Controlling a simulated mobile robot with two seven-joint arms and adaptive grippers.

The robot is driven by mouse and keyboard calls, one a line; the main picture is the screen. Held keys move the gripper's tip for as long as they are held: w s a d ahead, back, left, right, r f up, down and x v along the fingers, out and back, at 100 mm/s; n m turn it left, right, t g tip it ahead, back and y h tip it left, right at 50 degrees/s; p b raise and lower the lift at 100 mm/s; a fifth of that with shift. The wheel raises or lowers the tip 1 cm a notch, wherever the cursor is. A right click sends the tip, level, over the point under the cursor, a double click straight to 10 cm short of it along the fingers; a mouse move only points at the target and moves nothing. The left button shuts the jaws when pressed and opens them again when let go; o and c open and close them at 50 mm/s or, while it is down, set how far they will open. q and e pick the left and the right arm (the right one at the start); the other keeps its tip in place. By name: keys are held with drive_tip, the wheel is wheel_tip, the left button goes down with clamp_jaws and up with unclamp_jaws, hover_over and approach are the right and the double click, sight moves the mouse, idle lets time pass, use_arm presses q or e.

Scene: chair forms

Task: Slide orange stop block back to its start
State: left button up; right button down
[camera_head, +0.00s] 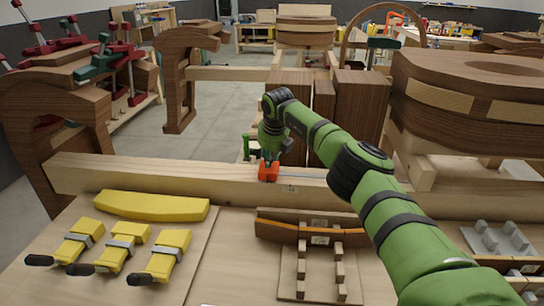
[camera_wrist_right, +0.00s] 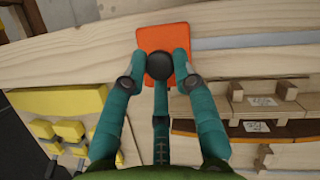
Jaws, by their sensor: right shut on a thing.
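The orange stop block (camera_head: 268,171) sits on the long light wooden beam (camera_head: 120,175), near the middle of its length. A grey strip (camera_head: 303,189) lies on the beam to the right of the block. My right gripper (camera_head: 269,155) reaches down from above and is shut on the block. In the right wrist view the orange block (camera_wrist_right: 163,36) shows between and beyond the teal fingers of the right gripper (camera_wrist_right: 160,68). The fingers and a dark round part hide some of the block. My left gripper is not in view.
In front of the beam lie a yellow curved piece (camera_head: 152,206) and several yellow clamps (camera_head: 118,248). A wooden rack (camera_head: 320,272) stands front centre. Dark wooden chair forms (camera_head: 350,110) rise behind the beam. The beam's top is clear left of the block.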

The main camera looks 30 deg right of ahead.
drive_tip(key=c, duration=1)
unclamp_jaws()
drive_tip(key=shift+w+a+r, duration=0.2)
drive_tip(key=shift+w+r, duration=0.05)
drive_tip(key=shift+w+f, duration=0.1)
drive_tip(key=shift+f, duration=0.05)
drive_tip(key=shift+s+r, duration=0.2)
drive_tip(key=shift+r, duration=0.05)
drive_tip(key=v, duration=1.1)
drive_tip(key=shift+s+a+r, duration=0.1)
drive_tip(key=shift+r, duration=0.1)
